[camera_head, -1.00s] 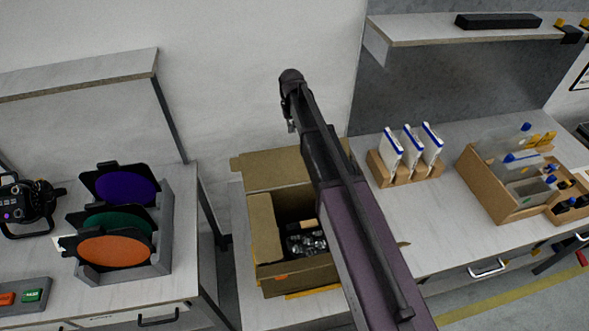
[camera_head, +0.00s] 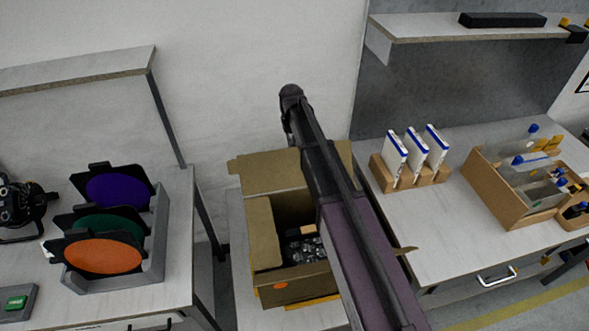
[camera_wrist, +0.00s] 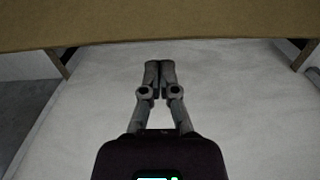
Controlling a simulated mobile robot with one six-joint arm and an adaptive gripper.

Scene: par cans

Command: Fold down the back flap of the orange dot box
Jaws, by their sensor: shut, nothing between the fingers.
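The orange dot box (camera_head: 262,290) is a brown cardboard box with an orange dot on its front wall, standing between the two benches. Its back flap (camera_head: 272,172) is raised and leans up toward the wall. The left flap (camera_head: 262,230) shows at the left side of the opening. Dark and shiny contents lie inside. My arm crosses over the box's right part and hides it. In the wrist view, my gripper (camera_wrist: 159,66) is shut and empty, with a brown cardboard panel (camera_wrist: 160,25) across the top, apart from the fingertips. In the head view the fingers are hidden.
The left bench holds a grey rack (camera_head: 155,240) of purple, green and orange round filters. The right bench holds a wooden stand (camera_head: 382,174) with white-and-blue packs and a cardboard tray (camera_head: 500,185). A shelf (camera_head: 420,32) hangs above it.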

